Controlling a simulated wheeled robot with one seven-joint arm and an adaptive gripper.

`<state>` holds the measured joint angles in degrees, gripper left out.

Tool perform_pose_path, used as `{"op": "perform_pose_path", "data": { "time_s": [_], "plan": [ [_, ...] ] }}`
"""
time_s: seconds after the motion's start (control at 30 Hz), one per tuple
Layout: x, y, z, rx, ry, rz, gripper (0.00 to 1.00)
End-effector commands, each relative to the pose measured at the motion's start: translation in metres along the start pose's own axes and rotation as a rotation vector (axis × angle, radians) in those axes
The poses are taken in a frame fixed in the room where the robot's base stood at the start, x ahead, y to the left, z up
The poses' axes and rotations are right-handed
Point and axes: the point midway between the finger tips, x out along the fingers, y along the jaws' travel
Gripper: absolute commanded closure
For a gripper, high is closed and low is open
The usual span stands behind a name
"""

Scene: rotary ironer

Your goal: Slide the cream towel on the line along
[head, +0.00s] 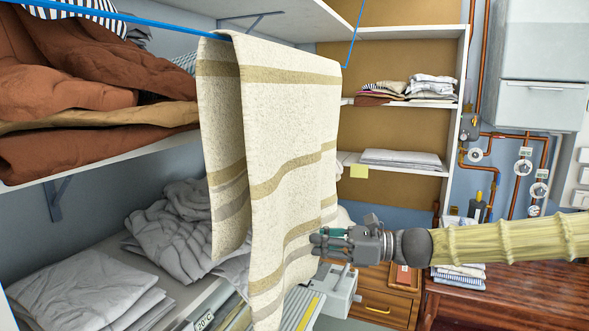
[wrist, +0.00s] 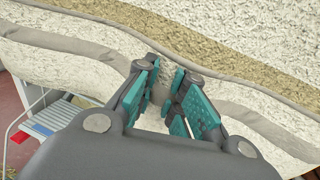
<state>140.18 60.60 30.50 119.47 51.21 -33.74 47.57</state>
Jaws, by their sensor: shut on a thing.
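The cream towel (head: 292,130) has tan and grey-brown stripes. It hangs folded over the blue line (head: 125,18), with a front and a back layer hanging down. My gripper (head: 320,240) comes in from the right and is at the right edge of the towel's lower part. In the wrist view, the teal-padded fingers of my gripper (wrist: 167,88) are shut on a pinched bit of the towel (wrist: 215,42). The towel fills most of that view. Part of the line is hidden behind the towel's top.
A left shelf (head: 110,158) holds brown folded cloth (head: 90,140). Crumpled grey-white linen (head: 170,235) lies on the surface below. Back shelves (head: 400,172) hold folded linen. Copper pipes (head: 480,60) run on the right wall, above a brown wooden table (head: 520,285).

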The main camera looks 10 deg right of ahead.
Motion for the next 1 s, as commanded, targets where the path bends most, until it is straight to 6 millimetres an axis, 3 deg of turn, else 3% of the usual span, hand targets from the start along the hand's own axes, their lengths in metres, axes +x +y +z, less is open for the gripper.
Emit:
{"op": "perform_pose_path", "data": {
  "time_s": [1.0],
  "plan": [
    [0.011,0.044,-0.001,0.001,0.000,0.002,1.00]
  ]
}}
